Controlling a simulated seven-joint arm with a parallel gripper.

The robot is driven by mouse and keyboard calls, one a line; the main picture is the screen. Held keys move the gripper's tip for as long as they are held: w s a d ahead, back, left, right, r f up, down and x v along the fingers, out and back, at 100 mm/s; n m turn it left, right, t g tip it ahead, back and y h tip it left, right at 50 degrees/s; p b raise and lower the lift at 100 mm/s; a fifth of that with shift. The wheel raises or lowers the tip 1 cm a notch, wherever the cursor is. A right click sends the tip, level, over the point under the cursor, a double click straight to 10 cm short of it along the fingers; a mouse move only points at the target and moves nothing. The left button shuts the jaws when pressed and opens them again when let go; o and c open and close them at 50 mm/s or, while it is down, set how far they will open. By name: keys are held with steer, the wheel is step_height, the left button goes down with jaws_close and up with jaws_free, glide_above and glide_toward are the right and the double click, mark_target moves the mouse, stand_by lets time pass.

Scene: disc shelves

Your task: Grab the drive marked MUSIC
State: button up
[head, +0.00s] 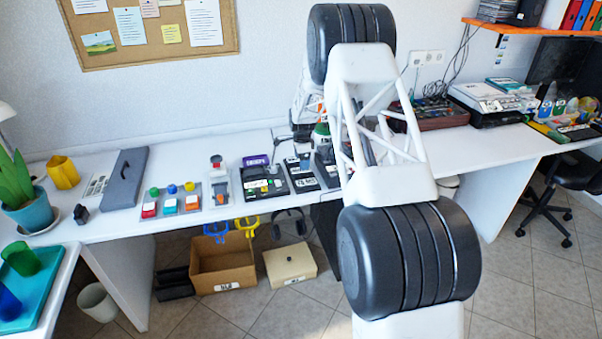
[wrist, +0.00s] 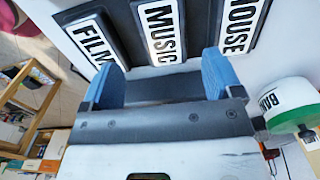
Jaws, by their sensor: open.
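The MUSIC drive (wrist: 160,32) shows at the top middle of the wrist view as a dark block with a white label in black letters. My gripper (wrist: 160,72) has two blue fingers set wide apart, and nothing is held between them. The MUSIC drive lies beyond the gap between the fingertips, its lower end near them; I cannot tell if they touch it. In the head view my arm covers much of the right part of the desk, and I cannot make out the MUSIC drive or the gripper there.
The FILM drive (wrist: 92,40) is left of MUSIC and the HOUSE drive (wrist: 238,25) is right of it, both close by. A green and white container marked BANK (wrist: 285,103) is at the right. A cardboard box (head: 222,266) stands on the floor below the desk.

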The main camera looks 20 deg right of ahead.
stand_by(0.3)
steer(key=shift+w+a+f, duration=0.1)
steer(key=shift+w+f, duration=0.05)
steer(key=shift+f, duration=1.15)
steer(key=shift+w+f, duration=0.1)
steer(key=shift+f, duration=1.2)
steer(key=c, duration=1.1)
